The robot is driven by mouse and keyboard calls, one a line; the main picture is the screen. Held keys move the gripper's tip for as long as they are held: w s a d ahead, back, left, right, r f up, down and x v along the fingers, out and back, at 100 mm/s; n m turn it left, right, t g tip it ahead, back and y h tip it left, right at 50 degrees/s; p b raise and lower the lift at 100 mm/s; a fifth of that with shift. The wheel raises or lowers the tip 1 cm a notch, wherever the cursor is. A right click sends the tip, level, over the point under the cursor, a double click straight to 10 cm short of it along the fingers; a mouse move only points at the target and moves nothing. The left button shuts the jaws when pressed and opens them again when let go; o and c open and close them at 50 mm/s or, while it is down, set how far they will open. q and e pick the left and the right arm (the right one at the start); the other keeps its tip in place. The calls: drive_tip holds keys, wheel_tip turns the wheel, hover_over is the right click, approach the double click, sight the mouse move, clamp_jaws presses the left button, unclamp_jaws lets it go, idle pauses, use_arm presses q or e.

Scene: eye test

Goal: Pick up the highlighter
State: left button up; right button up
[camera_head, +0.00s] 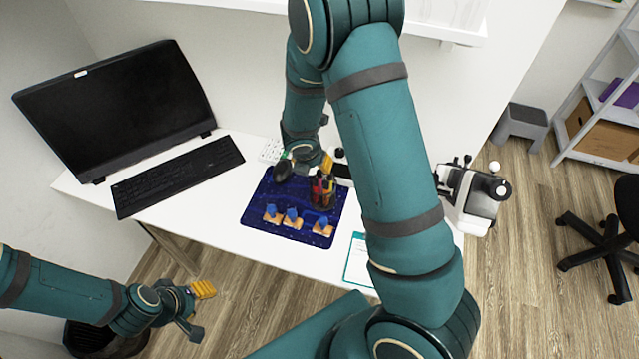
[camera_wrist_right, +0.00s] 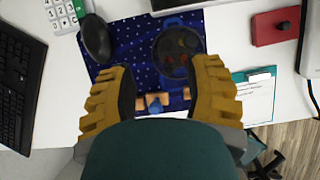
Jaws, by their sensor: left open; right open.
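A dark mesh pen cup (camera_head: 323,192) stands on the blue starry mat (camera_head: 258,208) and holds several coloured pens. It also shows in the right wrist view (camera_wrist_right: 178,48), dim and seen from above. I cannot tell which of the pens is the highlighter. My right gripper (camera_wrist_right: 162,80) is open and empty above the mat, with the cup beyond its yellow fingers. In the head view it is partly hidden by my right arm. My left gripper (camera_head: 198,308) is open and empty, off the desk's front edge at the lower left.
Wooden blocks with blue pieces (camera_head: 292,218) sit on the mat before the cup. A black mouse (camera_wrist_right: 96,37), calculator (camera_wrist_right: 62,14), red box (camera_wrist_right: 275,27) and clipboard (camera_wrist_right: 256,92) lie around it. A monitor (camera_head: 120,105) and keyboard (camera_head: 178,176) stand left, a microscope (camera_head: 474,196) right.

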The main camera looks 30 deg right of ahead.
sight(319, 171)
drive_tip(key=x, duration=0.2)
drive_tip(key=b+x, duration=0.1)
drive_tip(key=x, duration=0.1)
drive_tip(key=b+x, duration=0.1)
drive_tip(key=x, duration=0.1)
drive_tip(key=shift+s+d+f, duration=0.3)
drive_tip(key=shift+f, duration=0.1)
drive_tip(key=shift+d+f+b, duration=0.1)
drive_tip(key=shift+f+b, duration=0.3)
drive_tip(key=shift+f, duration=0.05)
drive_tip(key=shift+w+d+f, duration=0.1)
drive_tip(key=shift+w, duration=0.15)
drive_tip(key=shift+s, duration=0.1)
drive_tip(key=c, duration=0.6)
drive_tip(key=o, duration=0.6)
drive_tip(key=shift+r, duration=0.2)
